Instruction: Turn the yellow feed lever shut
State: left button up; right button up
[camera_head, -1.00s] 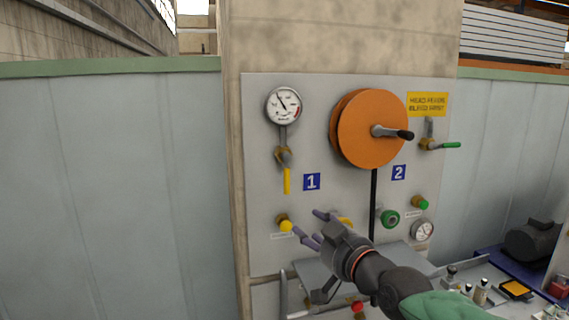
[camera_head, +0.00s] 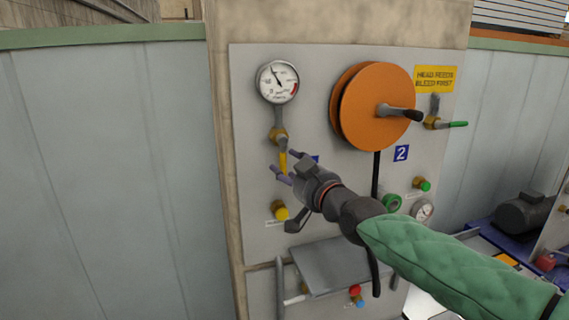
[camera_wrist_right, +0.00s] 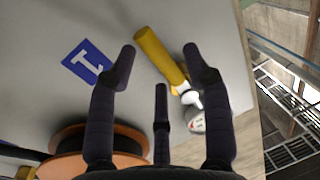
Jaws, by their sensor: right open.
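The yellow feed lever (camera_head: 283,162) hangs down from its brass valve (camera_head: 278,137) below the white gauge, in line with the pipe. My right gripper (camera_head: 282,163) is open in front of the lever, its fingertips close around the lower end. In the right wrist view the lever (camera_wrist_right: 160,55) shows between and beyond the open, empty fingers (camera_wrist_right: 160,60). I cannot tell if any finger touches it. The lever's lower part is partly hidden by the gripper in the head view. My left gripper is not in view.
The white gauge (camera_head: 278,82) is above the valve. The orange reel (camera_head: 370,105) with its crank stands right of it. A yellow button (camera_head: 280,211) is below the lever. A green-handled valve (camera_head: 445,124) is at far right. The wall left of the panel is clear.

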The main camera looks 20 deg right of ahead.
jog(key=x, duration=0.2)
jog(key=shift+w, duration=0.3)
jog(key=shift+s, duration=0.1)
grip_shut()
